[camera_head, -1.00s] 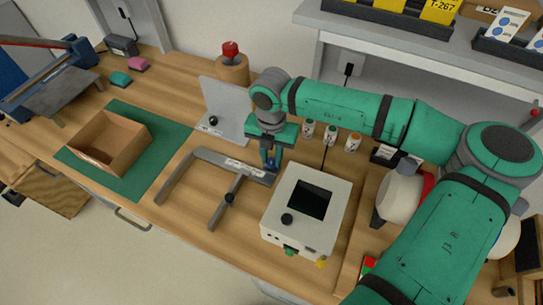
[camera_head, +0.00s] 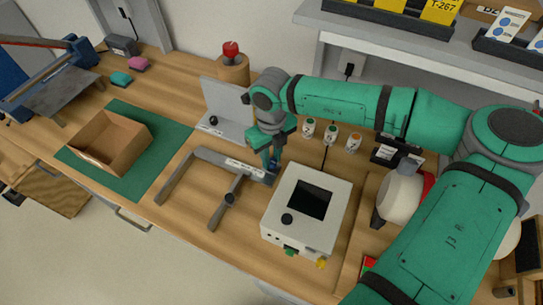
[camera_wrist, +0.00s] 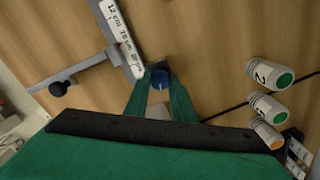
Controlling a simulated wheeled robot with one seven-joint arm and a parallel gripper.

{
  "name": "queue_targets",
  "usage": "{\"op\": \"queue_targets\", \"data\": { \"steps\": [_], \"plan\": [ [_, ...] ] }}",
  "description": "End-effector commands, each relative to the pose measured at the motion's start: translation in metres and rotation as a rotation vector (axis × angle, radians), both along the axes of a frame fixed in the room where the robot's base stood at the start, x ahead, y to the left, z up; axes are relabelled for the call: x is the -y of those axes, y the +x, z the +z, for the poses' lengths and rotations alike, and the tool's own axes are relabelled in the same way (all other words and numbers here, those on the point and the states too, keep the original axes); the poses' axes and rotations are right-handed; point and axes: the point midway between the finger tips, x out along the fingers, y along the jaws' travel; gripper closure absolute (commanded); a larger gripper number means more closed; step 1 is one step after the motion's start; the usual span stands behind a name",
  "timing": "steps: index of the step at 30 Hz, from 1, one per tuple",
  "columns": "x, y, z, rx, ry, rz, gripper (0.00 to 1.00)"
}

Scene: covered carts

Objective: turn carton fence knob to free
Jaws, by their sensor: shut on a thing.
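The carton fence is a grey forked metal frame (camera_head: 210,158) lying on the bench, with a white scale label (camera_head: 245,168) on its bar. A blue knob (camera_wrist: 160,76) sits at the end of the scaled bar in the wrist view. My gripper (camera_wrist: 160,84) is shut on this knob, one green finger on each side. In the head view my gripper (camera_head: 271,166) points down at the bar's right end and mostly hides the knob. A black knob (camera_head: 229,198) on the fence's sliding arm stands apart from my gripper.
A white box with a dark screen (camera_head: 311,198) stands close to the right of my gripper. Several small labelled bottles (camera_head: 330,135) stand behind it. An open cardboard carton (camera_head: 110,142) sits on a green mat (camera_head: 165,131) at left. An upright grey plate (camera_head: 224,108) stands behind the fence.

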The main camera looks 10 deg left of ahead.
Motion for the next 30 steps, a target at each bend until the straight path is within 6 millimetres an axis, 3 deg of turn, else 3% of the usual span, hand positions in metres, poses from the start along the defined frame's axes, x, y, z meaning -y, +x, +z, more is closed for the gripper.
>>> {"op": "queue_targets", "data": {
  "steps": [30],
  "plan": [
    [-0.0013,-0.0005,0.0013,0.003,0.002,0.963,1.00]
  ]
}}
